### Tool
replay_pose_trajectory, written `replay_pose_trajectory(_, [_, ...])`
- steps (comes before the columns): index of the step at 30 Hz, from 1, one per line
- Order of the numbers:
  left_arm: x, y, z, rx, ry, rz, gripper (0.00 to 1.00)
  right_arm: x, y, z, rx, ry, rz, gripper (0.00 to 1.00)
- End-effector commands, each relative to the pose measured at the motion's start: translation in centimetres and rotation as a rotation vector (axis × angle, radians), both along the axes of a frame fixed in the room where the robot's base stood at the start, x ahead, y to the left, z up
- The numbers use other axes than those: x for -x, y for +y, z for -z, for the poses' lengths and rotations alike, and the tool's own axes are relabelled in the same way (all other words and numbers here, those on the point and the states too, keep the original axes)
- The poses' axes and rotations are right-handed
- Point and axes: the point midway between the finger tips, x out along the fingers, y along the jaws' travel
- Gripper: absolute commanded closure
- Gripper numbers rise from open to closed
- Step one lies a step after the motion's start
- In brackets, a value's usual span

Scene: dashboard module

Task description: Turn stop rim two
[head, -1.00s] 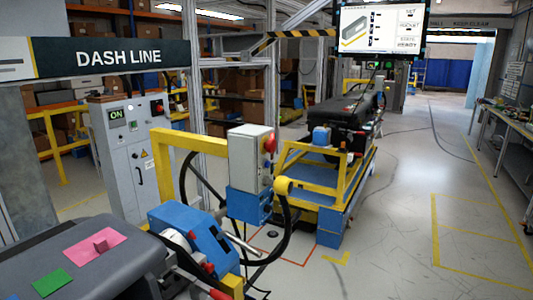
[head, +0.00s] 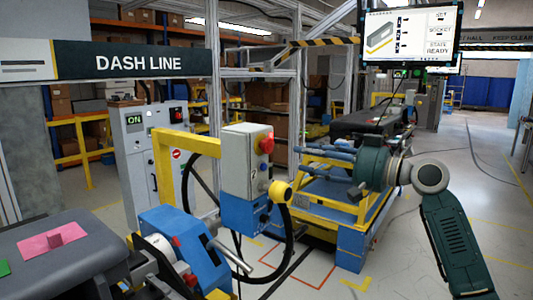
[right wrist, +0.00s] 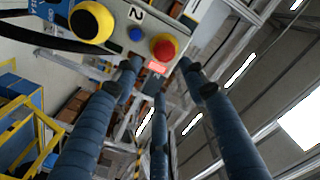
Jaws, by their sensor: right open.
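A grey control box (head: 240,160) stands on a blue base beside the yellow frame. A red mushroom stop button (head: 266,144) sticks out of its right side; in the right wrist view the red button (right wrist: 163,47) is on the box face, close to a printed "2" and a small blue button (right wrist: 136,34). My right gripper (head: 310,160) is open and empty, to the right of the box, its three blue fingers pointing left at it. In the right wrist view its fingertips (right wrist: 158,72) are spread below the red button, apart from it. My left gripper is not in view.
A yellow-and-black round knob (head: 281,190) with a black cable is low on the box's right side. A blue clamp unit (head: 185,245) with a metal lever stands in front. A yellow-and-blue cart (head: 335,215) is behind my right gripper. Grey floor is open at the right.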

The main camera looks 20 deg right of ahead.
Motion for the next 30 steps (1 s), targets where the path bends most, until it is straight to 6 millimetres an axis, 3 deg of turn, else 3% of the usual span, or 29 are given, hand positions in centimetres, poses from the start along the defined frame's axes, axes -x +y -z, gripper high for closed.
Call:
replay_pose_trajectory(5, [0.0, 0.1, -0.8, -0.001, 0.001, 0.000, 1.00, -0.8, 1.2, -0.8, -0.003, -0.005, -0.013, 0.58])
replay_pose_trajectory(18, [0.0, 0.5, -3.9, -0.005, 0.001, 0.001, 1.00, -7.0, 5.8, -0.8, -0.003, -0.005, -0.008, 0.58])
replay_pose_trajectory(30, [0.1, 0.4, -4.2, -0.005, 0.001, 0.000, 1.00, -8.3, 6.7, -0.4, 0.000, -0.005, -0.007, 0.58])
